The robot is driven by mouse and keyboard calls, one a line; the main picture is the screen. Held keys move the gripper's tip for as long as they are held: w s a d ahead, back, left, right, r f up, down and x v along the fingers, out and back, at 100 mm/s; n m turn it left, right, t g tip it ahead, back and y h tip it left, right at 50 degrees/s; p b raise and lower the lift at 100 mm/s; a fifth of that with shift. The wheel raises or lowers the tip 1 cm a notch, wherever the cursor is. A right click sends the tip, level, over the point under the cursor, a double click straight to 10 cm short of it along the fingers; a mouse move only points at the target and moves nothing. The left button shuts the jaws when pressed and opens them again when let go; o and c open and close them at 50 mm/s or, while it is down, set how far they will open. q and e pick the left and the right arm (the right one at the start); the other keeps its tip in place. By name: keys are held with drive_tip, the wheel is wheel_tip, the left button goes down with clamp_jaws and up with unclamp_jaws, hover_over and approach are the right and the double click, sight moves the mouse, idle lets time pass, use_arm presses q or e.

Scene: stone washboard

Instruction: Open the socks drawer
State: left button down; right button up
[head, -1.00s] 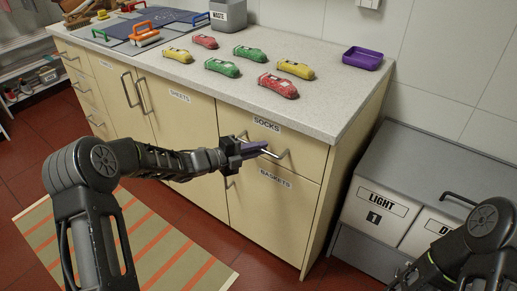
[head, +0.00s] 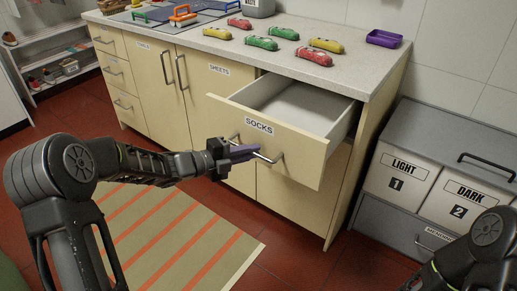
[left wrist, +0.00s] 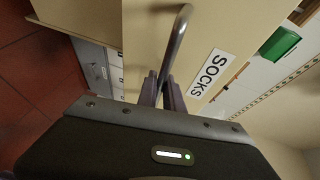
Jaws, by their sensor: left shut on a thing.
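The socks drawer (head: 287,148) is pulled well out of the cabinet, and its white inside shows empty in the part I can see. Its front carries a SOCKS label (head: 259,127) and a metal bar handle (head: 266,159). My left gripper (head: 246,152) is shut on this handle in front of the drawer. In the left wrist view the two fingers (left wrist: 162,92) close around the handle (left wrist: 178,40), beside the SOCKS label (left wrist: 208,73). Only part of my right arm shows at the lower right of the head view; its gripper fingers are not seen.
The countertop (head: 370,75) holds several coloured bundles and a purple tray (head: 384,39). A striped rug (head: 185,235) lies on the red floor in front of the cabinet.

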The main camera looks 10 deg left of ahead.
use_arm(q)
drive_tip(key=s+a, duration=0.4)
drive_tip(key=s, duration=0.7)
drive_tip(key=shift+a+b, duration=0.15)
drive_tip(key=shift+b, duration=0.15)
use_arm(e)
drive_tip(key=shift+s+a+f, duration=0.15)
drive_tip(key=shift+s+f, duration=0.2)
drive_tip(key=shift+f, duration=0.1)
use_arm(q)
drive_tip(key=c, duration=1.5)
unclamp_jaws()
drive_tip(key=shift+w, duration=0.1)
drive_tip(key=shift+a, duration=0.1)
drive_tip(key=v, duration=0.7)
drive_tip(key=shift+s+a+r+p, duration=0.1)
drive_tip(key=shift+s+a+p, duration=0.05)
drive_tip(key=shift+s+p, duration=0.2)
use_arm(e)
drive_tip(key=shift+r, duration=0.3)
